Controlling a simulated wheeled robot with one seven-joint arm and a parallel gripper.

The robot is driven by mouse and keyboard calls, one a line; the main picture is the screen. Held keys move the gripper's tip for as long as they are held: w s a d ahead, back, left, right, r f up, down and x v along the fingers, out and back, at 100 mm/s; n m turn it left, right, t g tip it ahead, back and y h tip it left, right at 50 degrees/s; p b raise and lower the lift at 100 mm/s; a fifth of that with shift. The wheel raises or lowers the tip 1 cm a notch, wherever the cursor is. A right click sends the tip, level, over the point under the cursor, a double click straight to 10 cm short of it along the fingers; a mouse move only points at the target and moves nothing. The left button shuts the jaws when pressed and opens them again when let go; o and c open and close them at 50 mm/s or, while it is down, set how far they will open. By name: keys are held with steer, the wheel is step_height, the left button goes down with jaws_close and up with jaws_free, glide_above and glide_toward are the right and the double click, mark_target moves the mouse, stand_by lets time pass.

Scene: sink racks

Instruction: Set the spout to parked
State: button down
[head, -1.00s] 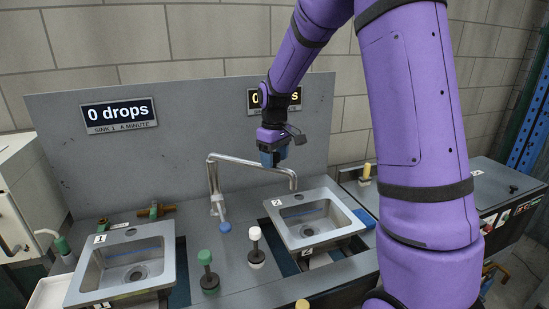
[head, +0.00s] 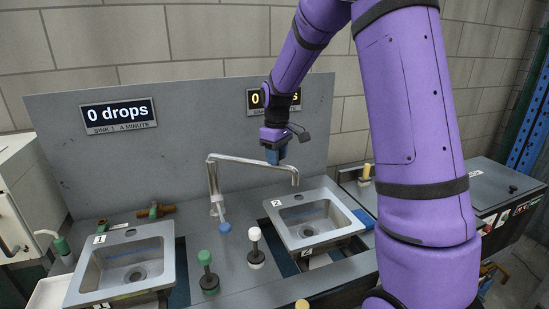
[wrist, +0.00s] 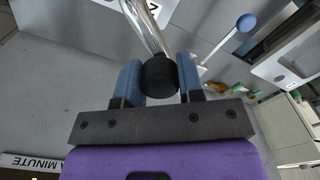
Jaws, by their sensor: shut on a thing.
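The spout (head: 250,162) is a bent chrome pipe. It rises between the two sinks and reaches right, its downturned tip over sink 2 (head: 335,237). In the wrist view the chrome pipe (wrist: 152,28) runs to a round black knob (wrist: 159,76) between my blue fingers. My gripper (wrist: 159,72) is shut on this knob. In the head view my gripper (head: 275,156) is at the spout's outer part, and the knob cannot be made out there.
Sink 1 (head: 84,278) lies at the left. A blue-knobbed lever (head: 225,228), a green-topped handle (head: 205,257) and a white-topped handle (head: 254,234) stand between the sinks. A grey back panel (head: 190,130) with drop-count displays rises behind; sink 1's display (head: 118,112) reads 0.

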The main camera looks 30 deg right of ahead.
steer(key=w+d+n, duration=0.8)
steer(key=w, duration=0.5)
steer(key=shift+w, duration=0.2)
steer(key=shift+r, duration=0.1)
steer(key=c, duration=0.8)
jaws_free()
steer(key=shift+w, duration=0.1)
steer(key=shift+o, duration=0.2)
step_height(320, 180, up, 11)
